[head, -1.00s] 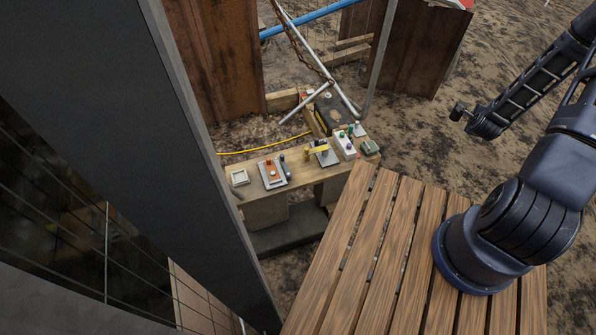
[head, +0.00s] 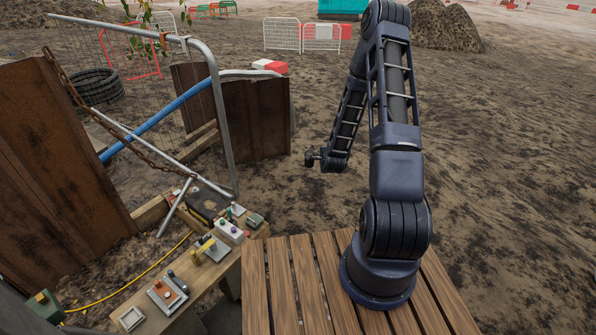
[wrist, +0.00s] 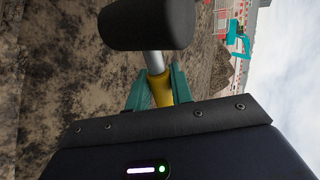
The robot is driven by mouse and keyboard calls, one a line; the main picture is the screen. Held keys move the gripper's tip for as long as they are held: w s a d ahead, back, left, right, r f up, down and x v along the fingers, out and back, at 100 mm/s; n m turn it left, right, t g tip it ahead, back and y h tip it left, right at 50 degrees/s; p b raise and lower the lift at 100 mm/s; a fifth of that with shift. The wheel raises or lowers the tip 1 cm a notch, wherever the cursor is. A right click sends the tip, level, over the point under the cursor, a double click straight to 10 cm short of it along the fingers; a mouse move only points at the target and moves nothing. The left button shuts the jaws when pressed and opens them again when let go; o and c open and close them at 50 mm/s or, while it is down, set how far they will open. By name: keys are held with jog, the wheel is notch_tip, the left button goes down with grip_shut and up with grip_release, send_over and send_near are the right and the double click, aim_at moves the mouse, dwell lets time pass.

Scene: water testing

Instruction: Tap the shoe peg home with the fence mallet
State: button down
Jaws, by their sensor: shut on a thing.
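The fence mallet shows in the wrist view, with a thick black head (wrist: 147,24), a short silver neck and a yellow handle (wrist: 160,88). My gripper (wrist: 158,88) has teal fingers shut around the yellow handle, and the head stands out beyond them. In the head view my folded arm hangs over open ground, right of the workbench (head: 190,310) and well apart from it; the fingers cannot be made out there. Small fixtures with pegs stand on the bench, including an orange one (head: 167,290), a yellow one (head: 208,246) and a white block (head: 230,231). I cannot tell which holds the shoe peg.
A slatted wooden deck (head: 283,290) lies right of the bench. Metal fence tubing (head: 220,110), a rusty chain and rusty sheet panels (head: 60,170) rise behind the bench. A yellow hose (head: 140,279) runs along its left side. The dirt around my forearm is clear.

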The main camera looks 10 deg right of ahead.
jog(key=w+a+f+m+h, duration=0.1)
jog(key=a+f, duration=0.1)
jog(key=a, duration=1.3)
jog(key=w+a+f+m+h, duration=0.1)
jog(key=a+f, duration=0.2)
jog(key=a, duration=1.3)
jog(key=s+a+f+m+h, duration=0.1)
jog(key=s+a, duration=0.2)
jog(key=a, duration=0.3)
jog(key=s+a+f, duration=0.1)
jog(key=s+a, duration=0.3)
jog(key=a, duration=0.2)
jog(key=s+a+f+m+h, duration=0.1)
jog(key=s+a+f, duration=0.1)
jog(key=s+a, duration=0.5)
jog(key=s+a+f+m+g, duration=0.1)
jog(key=s+a+f, duration=0.2)
jog(key=s, duration=1.6)
jog(key=s+a+f+m+h, duration=0.1)
jog(key=s+a+f, duration=0.1)
jog(key=s+a, duration=0.9)
jog(key=s, duration=0.2)
jog(key=shift+s+a+f+g+h, duration=0.3)
jog(key=shift+a, duration=0.05)
jog(key=shift+f, duration=0.1)
jog(key=shift+f, duration=1.2)
